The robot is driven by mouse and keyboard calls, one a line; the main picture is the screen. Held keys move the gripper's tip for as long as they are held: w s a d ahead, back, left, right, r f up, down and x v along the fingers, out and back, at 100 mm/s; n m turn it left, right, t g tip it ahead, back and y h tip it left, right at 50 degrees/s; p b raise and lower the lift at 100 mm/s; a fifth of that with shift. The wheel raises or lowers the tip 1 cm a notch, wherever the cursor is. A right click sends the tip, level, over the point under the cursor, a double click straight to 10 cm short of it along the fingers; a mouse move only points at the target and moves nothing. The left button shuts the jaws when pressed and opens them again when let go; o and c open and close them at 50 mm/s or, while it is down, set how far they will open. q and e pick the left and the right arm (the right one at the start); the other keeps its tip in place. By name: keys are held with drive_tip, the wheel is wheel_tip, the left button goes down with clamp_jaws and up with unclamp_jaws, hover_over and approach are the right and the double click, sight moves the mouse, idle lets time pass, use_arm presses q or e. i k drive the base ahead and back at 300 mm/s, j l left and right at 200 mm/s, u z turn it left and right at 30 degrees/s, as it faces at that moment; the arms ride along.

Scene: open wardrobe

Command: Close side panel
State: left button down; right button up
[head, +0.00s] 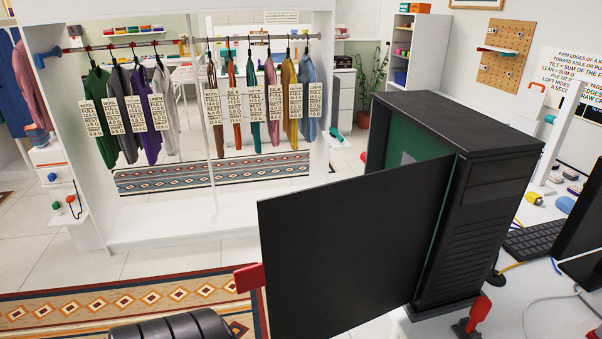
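A black computer tower (484,190) stands upright on the white desk at the right. Its dark side panel (345,245) is swung wide open toward the lower left, and the green interior (407,150) shows behind it. A red tab (250,278) sticks out at the panel's free left edge. The panel's right edge is close to the tower's front corner. I see no fingertips of either gripper. A dark ribbed rounded form (172,326) is cut off at the bottom edge; I cannot tell what it is.
A red-topped dark piece (474,316) sits by the tower's front lower corner. A keyboard (533,240), monitor (585,215) and cables crowd the desk at right. A white wardrobe (165,222) with hanging clothes stands behind. Patterned rug (130,300) and open floor lie left of the panel.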

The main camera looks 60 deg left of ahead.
sight(339, 257)
drive_tip(key=u, duration=1.35)
